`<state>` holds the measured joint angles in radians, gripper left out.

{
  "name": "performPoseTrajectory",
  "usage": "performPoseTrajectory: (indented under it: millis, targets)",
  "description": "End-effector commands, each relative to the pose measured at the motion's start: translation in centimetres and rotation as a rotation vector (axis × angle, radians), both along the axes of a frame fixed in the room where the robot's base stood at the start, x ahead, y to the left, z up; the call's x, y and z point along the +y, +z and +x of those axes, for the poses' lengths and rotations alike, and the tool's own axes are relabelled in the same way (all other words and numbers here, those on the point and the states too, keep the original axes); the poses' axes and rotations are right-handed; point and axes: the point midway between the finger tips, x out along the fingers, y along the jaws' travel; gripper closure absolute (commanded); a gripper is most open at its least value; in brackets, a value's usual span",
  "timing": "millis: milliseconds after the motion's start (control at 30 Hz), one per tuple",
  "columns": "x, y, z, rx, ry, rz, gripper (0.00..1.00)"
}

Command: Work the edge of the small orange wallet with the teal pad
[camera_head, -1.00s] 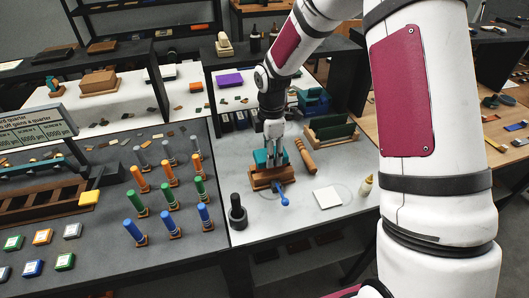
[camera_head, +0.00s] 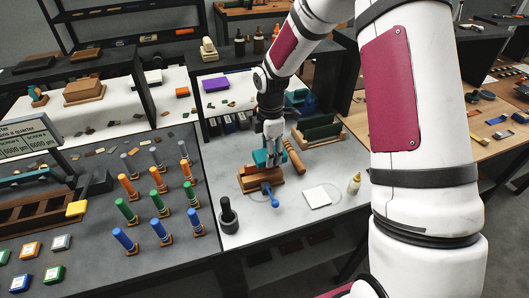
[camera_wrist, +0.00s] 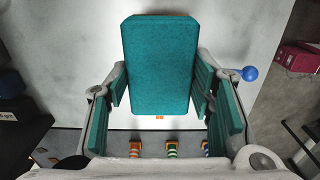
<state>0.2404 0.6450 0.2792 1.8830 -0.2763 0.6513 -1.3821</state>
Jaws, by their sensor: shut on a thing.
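My gripper (camera_head: 270,156) is over a brown wooden clamp (camera_head: 251,186) with a blue knob handle on the grey-white bench. In the wrist view my gripper (camera_wrist: 159,85) has its teal-lined fingers on either side of the teal pad (camera_wrist: 160,65), a thick rounded block, and is shut on it. The pad also shows in the head view (camera_head: 262,158), just above the clamp; I cannot tell if it touches. A tiny orange patch shows just below the pad's edge in the wrist view; I cannot tell if it is the wallet. No wallet shows clearly at the clamp.
A wooden-handled tool (camera_head: 294,156) lies right of the clamp. A white square (camera_head: 317,197), a small bottle (camera_head: 354,184) and a dark cup (camera_head: 228,216) stand near it. Several coloured cylinders stand left. A green-topped wooden rack (camera_head: 319,131) is behind.

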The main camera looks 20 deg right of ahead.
Motion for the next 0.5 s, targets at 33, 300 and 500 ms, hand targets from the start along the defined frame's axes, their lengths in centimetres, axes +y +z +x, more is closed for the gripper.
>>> performPoseTrajectory:
  millis: [33, 300, 500]
  targets:
    - [-0.34, 0.01, -0.02, 0.000, -0.001, 0.000, 0.90]
    - [-0.69, 0.00, 0.01, 0.000, 0.001, 0.000, 0.90]
    - [-0.67, 0.54, 0.00, -0.001, 0.000, 0.000, 0.90]
